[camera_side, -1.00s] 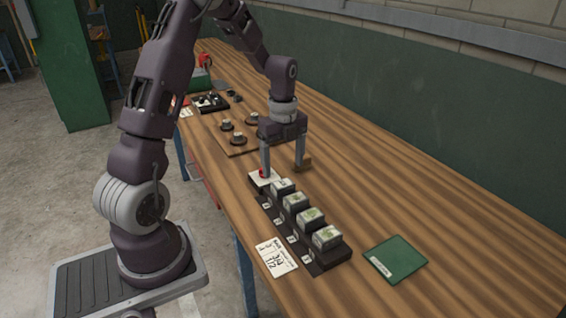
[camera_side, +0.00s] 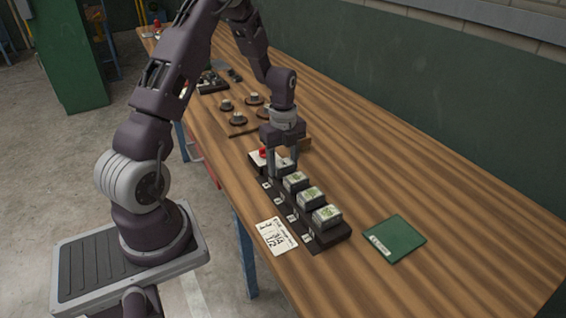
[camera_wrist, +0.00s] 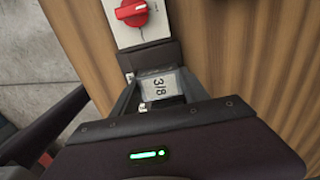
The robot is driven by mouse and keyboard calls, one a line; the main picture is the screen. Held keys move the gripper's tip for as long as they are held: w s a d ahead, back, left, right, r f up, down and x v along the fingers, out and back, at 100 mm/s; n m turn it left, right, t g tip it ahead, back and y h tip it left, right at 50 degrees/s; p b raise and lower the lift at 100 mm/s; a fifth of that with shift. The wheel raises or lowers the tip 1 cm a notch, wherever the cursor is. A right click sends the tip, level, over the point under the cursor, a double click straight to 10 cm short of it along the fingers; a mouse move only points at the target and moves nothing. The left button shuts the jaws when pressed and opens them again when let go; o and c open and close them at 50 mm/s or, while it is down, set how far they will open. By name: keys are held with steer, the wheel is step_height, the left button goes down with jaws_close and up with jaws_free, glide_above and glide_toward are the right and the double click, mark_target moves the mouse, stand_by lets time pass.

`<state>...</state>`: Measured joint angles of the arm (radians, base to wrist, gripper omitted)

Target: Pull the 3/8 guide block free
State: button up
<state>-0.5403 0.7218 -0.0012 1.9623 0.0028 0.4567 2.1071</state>
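The 3/8 guide block (camera_wrist: 158,86) has a pale top label reading "3/8" and sits between my fingers in the wrist view. In the side view it is at the far end of the dark rack (camera_side: 316,248), mostly hidden by my gripper (camera_side: 282,164). My fingers point down, one at each side of the block, and look shut on it. The block appears low in the rack, but its base is hidden.
Several similar blocks (camera_side: 311,197) stand nearer in the rack. A panel with a red knob (camera_wrist: 131,12) lies just beyond it. A handwritten card (camera_side: 275,237) and a green book (camera_side: 394,239) flank the rack. The table's right side is clear.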

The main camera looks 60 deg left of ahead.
mark_target(283, 163)
steer(key=c, duration=0.4)
steer(key=o, duration=0.7)
steer(key=c, duration=0.6)
steer(key=shift+r, duration=1.2)
steer(key=shift+c, duration=0.2)
steer(key=shift+r, duration=2.5)
